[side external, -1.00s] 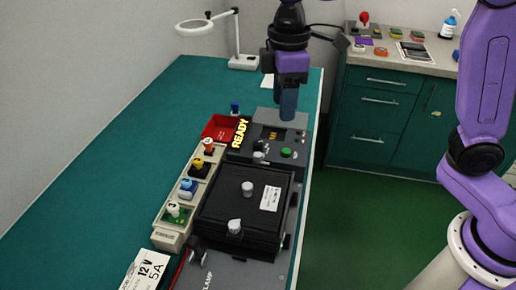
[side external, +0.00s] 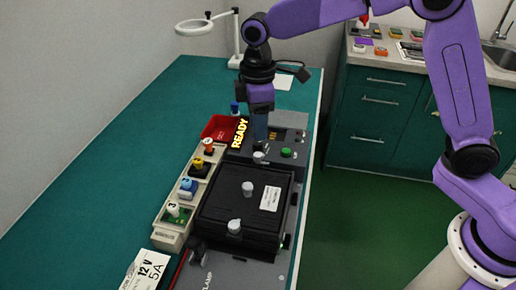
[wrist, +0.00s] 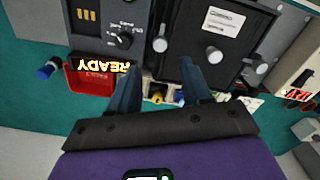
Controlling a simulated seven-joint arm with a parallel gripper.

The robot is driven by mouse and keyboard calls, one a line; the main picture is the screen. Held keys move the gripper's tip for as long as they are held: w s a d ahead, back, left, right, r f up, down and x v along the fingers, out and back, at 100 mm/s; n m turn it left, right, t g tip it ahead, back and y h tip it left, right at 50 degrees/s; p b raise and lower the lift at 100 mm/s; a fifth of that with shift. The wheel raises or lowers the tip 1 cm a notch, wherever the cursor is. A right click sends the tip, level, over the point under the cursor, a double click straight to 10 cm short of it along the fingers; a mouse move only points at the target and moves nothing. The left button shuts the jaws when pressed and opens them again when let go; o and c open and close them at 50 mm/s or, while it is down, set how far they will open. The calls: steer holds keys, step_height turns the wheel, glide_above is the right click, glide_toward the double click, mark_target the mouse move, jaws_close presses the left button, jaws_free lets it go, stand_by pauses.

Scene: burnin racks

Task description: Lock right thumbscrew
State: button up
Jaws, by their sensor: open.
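A black, flat-topped fixture (side external: 217,212) with a white label lies on the bench. Three pale round knobs stand in a row along it: one at its far end (side external: 258,157), one mid-lid (side external: 247,188), one at its near end (side external: 234,226). In the wrist view they show as a left knob (wrist: 160,44), a middle knob (wrist: 214,54) and a right knob (wrist: 262,67). I cannot tell which is the right thumbscrew or its lock state. My gripper (side external: 260,138) is open and empty, above the control panel near the far-end knob; its fingers also show in the wrist view (wrist: 160,84).
A panel with a lit READY sign (side external: 240,133), a green button (side external: 286,153) and a black dial (wrist: 124,38) adjoins the fixture. A red bin (side external: 217,128) and a rack of coloured parts (side external: 161,234) stand left. The green bench (side external: 110,165) is clear further left.

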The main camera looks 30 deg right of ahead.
mark_target(258, 154)
step_height(258, 154, down, 8)
steer(key=shift+f, duration=0.2)
steer(key=shift+c, duration=0.3)
jaws_close()
